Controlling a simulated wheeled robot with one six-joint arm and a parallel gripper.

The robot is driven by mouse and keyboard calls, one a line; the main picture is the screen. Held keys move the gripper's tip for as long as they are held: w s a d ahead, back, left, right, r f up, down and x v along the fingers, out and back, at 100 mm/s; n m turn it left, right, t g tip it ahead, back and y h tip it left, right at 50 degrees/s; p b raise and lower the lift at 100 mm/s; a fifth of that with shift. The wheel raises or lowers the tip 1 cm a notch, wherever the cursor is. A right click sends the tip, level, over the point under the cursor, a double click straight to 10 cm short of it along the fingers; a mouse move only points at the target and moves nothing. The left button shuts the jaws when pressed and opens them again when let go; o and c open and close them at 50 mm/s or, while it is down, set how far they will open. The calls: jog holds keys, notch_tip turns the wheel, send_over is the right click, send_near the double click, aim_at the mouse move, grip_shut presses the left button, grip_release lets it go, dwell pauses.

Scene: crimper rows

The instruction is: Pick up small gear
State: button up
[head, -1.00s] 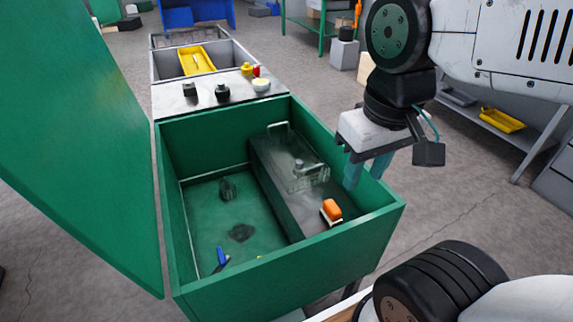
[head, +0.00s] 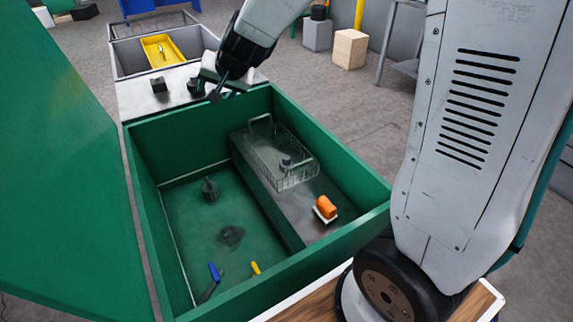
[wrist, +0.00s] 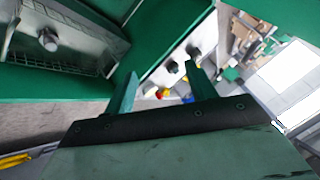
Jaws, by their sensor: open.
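A small dark gear-like piece (head: 285,164) is in a wire basket (head: 297,180) on the raised metal ledge inside the green bin. In the wrist view, a grey round piece (wrist: 48,40) shows in the basket at upper left. A second dark toothed piece (head: 209,190) stands on the bin floor. I cannot tell for sure which is the small gear. My gripper (head: 217,92) is above the grey panel by the bin's far edge, away from both pieces. In the wrist view its two fingers (wrist: 163,85) are apart, with nothing held between them.
The green bin's (head: 330,235) walls and raised lid (head: 65,190) bound the space. Black knobs (head: 158,85) stand on the grey panel. An orange-handled item (head: 326,207) is on the ledge; blue-handled (head: 214,272) and yellow-handled (head: 256,268) tools lie on the floor.

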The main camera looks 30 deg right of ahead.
jog(key=w+d+f+m+h, duration=0.3)
jog(key=w+f, duration=0.4)
jog(key=m+g+h, duration=0.6)
jog(key=m+h, duration=0.1)
jog(key=h, duration=0.5)
send_near(286, 157)
jog(key=shift+x, duration=1.25)
jog(key=x, duration=0.2)
jog(key=shift+s+d+f, duration=0.1)
jog(key=shift+d+f, duration=0.1)
jog(key=shift+f, duration=0.05)
jog(key=x, duration=0.5)
jog(key=shift+d, duration=0.1)
jog(key=c, duration=1.1)
grip_shut()
jog(key=shift+r, duration=0.15)
